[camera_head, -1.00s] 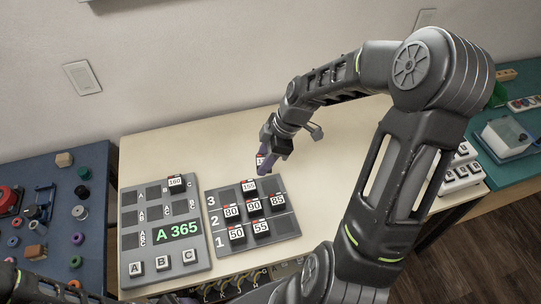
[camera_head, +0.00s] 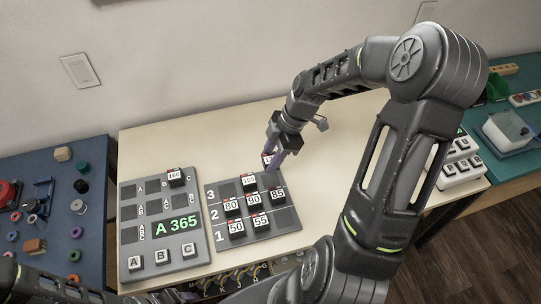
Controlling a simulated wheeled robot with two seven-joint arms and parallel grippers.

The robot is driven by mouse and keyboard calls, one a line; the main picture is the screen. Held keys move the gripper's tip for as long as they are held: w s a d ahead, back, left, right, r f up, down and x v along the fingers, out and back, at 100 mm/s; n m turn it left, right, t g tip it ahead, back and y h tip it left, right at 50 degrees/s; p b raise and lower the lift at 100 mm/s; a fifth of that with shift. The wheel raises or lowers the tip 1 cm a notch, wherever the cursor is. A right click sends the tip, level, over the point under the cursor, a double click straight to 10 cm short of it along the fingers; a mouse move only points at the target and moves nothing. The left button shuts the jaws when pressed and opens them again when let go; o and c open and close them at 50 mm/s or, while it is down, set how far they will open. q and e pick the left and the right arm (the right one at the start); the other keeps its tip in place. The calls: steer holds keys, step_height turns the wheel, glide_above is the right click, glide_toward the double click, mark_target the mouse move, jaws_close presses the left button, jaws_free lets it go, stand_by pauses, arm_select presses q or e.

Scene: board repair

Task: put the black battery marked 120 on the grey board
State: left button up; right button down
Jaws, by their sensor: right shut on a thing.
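My right gripper (camera_head: 272,166) is shut on a black battery (camera_head: 266,158) with a white and red label. The fingers hide most of its number; only a leading 1 shows. It is at the back right corner of the grey board (camera_head: 282,219) with rows 1, 2 and 3; I cannot tell whether it touches. This board bears batteries 155, 80, 90, 85, 50 and 55. A second grey board (camera_head: 128,188) at left has a green A 365 display and a battery marked 160 (camera_head: 176,177). My left gripper is out of view.
Buttons A, B and C (camera_head: 162,257) are at the front of the left board. A blue table (camera_head: 88,175) with small parts stands at left. A white block of several pieces (camera_head: 460,165) is partly behind my right arm. The table's back is clear.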

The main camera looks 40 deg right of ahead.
mark_target(266, 182)
steer(key=shift+f+b, duration=1.95)
steer(key=shift+f, duration=1.4)
steer(key=shift+f+b, duration=0.4)
steer(key=shift+f, duration=0.05)
steer(key=c, duration=0.8)
jaws_free()
steer(key=shift+v, duration=3.95)
steer(key=shift+a, duration=0.1)
